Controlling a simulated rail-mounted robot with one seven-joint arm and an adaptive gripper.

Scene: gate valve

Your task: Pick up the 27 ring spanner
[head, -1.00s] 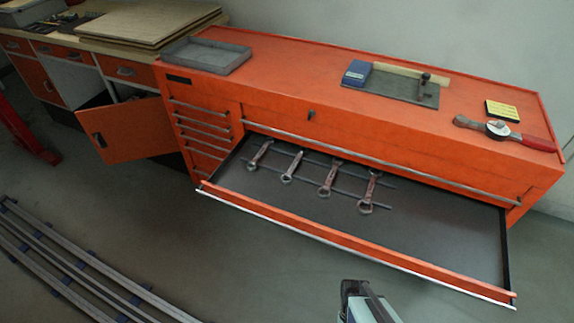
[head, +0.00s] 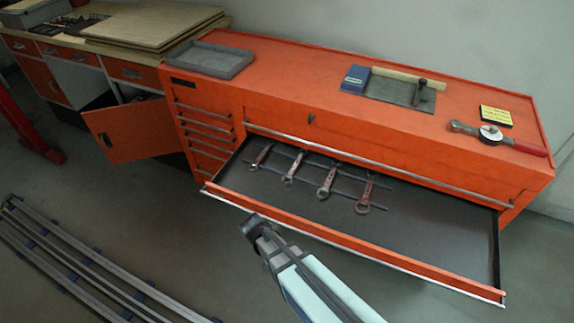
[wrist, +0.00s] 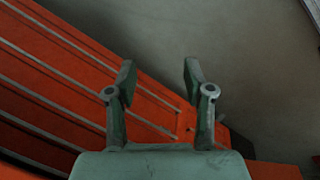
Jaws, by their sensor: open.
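Several spanners lie in a row on dark rails in the open drawer (head: 430,230) of the orange cabinet, in the head view. From left to right these include a spanner at the far left (head: 261,156), a second (head: 292,168), a third (head: 327,182) and a fourth at the right (head: 366,194). Size marks are too small to read, so I cannot tell which is the 27. My gripper (wrist: 158,80) is open and empty in the wrist view, with the cabinet's drawer fronts beyond it. In the head view my arm's end is in front of the drawer, apart from the spanners.
The drawer's front edge (head: 350,245) lies between my arm and the spanners. The drawer's right half is empty.

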